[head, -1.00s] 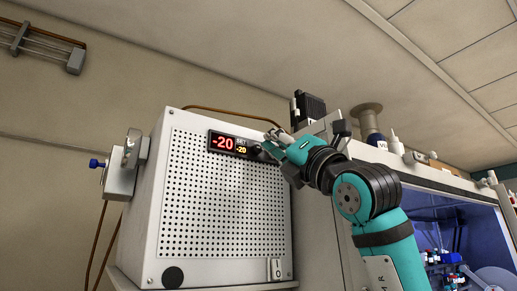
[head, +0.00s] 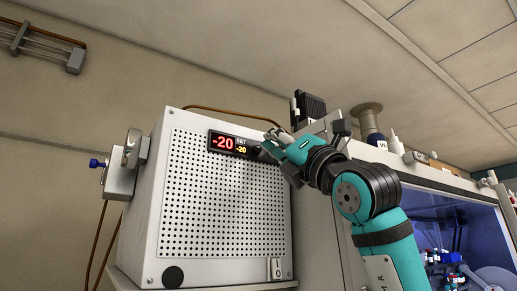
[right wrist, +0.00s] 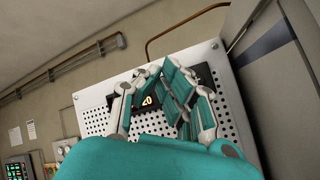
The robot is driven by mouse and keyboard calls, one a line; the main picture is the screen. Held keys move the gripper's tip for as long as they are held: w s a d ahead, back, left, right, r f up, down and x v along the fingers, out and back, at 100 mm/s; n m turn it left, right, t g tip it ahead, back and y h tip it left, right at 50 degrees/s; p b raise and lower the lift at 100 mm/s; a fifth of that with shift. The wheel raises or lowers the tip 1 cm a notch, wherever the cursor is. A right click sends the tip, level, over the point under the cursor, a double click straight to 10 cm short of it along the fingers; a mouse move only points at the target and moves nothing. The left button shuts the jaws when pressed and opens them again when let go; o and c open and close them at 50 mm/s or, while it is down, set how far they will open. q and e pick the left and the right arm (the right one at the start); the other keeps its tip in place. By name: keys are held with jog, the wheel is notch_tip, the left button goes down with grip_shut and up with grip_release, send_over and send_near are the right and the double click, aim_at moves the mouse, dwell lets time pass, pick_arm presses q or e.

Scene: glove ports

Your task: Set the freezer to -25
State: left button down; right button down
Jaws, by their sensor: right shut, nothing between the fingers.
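The freezer (head: 215,205) is a white box with a perforated front, left of centre in the head view. Its display (head: 228,144) shows a large red -20 and a smaller yellow -20 beside "SET". My right gripper (head: 262,152) is at the right end of the display, its fingers shut with nothing seen between them. It hides the panel's right end, so I cannot tell whether it touches a control there. In the right wrist view the right gripper's fingers (right wrist: 165,85) stand before the panel, and part of the display (right wrist: 147,101) shows between them. My left gripper is not in view.
A latch (head: 128,165) with a blue knob sits on the freezer's left side. A small switch (head: 276,268) is low on its front. To the right, bottles and a spool (head: 368,118) stand on top of a lit cabinet (head: 440,225).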

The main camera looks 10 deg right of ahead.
jog(key=shift+w, duration=0.15)
jog(key=shift+w+a, duration=0.2)
jog(key=shift+w, duration=0.05)
jog(key=shift+w+a, duration=0.1)
jog(key=shift+w, duration=0.3)
dwell(0.6)
jog(key=shift+s, duration=0.1)
jog(key=shift+s+d+b, duration=0.25)
jog(key=shift+s+b, duration=0.15)
jog(key=shift+s, duration=0.3)
